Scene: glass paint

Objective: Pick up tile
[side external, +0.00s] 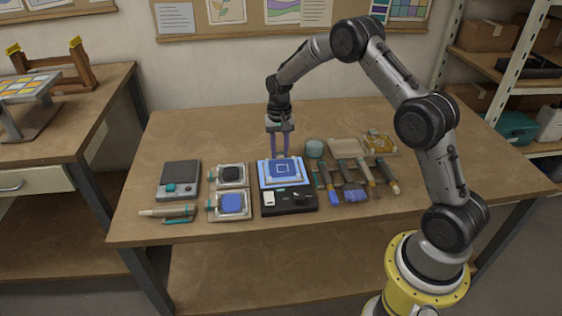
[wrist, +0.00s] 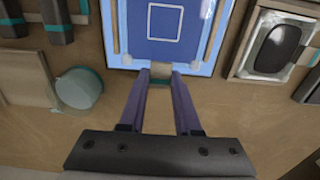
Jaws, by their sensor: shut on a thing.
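The tile (side external: 282,169) is blue with a pale square outline. It sits on a light-blue panel (side external: 263,182) on top of a black device. In the wrist view the tile (wrist: 165,22) is at the top, cut off by the frame edge. My gripper (side external: 280,156) points down at the tile's back edge. In the wrist view the fingertips of my gripper (wrist: 162,72) are close together on a small grey and teal piece at that edge. The tile looks flat and level; whether it is lifted I cannot tell.
Two trays, with a dark pad (side external: 231,173) and a blue pad (side external: 232,203), stand left of the device. A grey scale (side external: 180,176) is farther left. Several brushes and tools (side external: 345,178) lie at right, with a round teal jar (side external: 314,149) behind.

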